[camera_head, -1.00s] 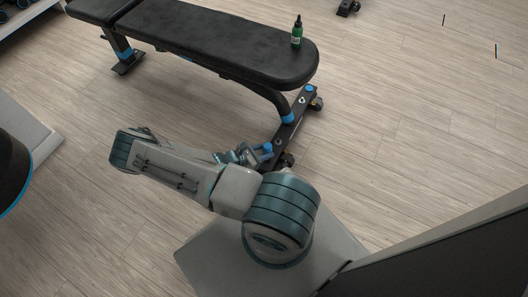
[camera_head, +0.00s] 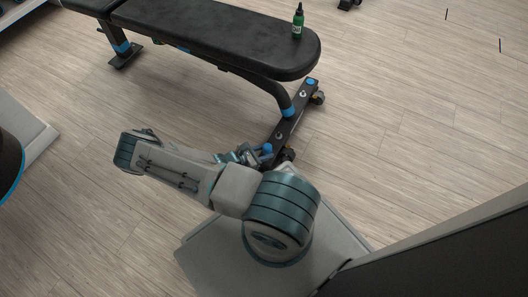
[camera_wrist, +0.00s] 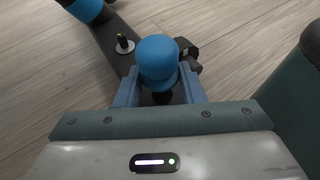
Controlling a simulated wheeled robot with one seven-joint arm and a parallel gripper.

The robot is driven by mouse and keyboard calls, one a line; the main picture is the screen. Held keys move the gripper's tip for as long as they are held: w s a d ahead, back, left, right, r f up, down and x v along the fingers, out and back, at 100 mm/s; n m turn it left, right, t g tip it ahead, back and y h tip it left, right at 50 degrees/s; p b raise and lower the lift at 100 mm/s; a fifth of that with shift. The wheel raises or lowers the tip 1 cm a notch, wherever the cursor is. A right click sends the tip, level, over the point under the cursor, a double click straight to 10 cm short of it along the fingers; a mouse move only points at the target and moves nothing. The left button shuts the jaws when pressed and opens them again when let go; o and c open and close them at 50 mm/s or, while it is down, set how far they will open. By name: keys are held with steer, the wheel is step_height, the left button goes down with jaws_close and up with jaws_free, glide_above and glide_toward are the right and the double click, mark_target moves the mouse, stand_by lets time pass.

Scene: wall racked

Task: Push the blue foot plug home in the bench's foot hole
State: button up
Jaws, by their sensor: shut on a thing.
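My gripper (camera_wrist: 158,88) is shut on the blue foot plug (camera_wrist: 157,58), whose rounded blue head shows between the two fingers in the wrist view. In the head view the plug (camera_head: 267,149) is a small blue spot at the near end of the bench's black foot bar (camera_head: 291,118). My gripper (camera_head: 252,156) is beside that end, partly hidden by my arm. A dark part shows under the plug's head in the wrist view. The foot hole is hidden, so I cannot tell how deep the plug sits. The bench (camera_head: 215,35) has a black padded top.
A green bottle (camera_head: 298,22) stands on the bench pad's near right end. A wheel (camera_head: 318,98) is at the foot bar's far end. A dark panel (camera_head: 460,258) is at lower right.

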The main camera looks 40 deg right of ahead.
steer(key=shift+f, duration=0.1)
steer(key=shift+f, duration=0.2)
stand_by(1.4)
steer(key=shift+f, duration=0.2)
stand_by(0.4)
steer(key=shift+f+b, duration=0.8)
steer(key=shift+f, duration=0.1)
steer(key=o, duration=1)
steer(key=shift+c, duration=0.2)
steer(key=shift+o, duration=0.7)
steer(key=shift+s, duration=0.1)
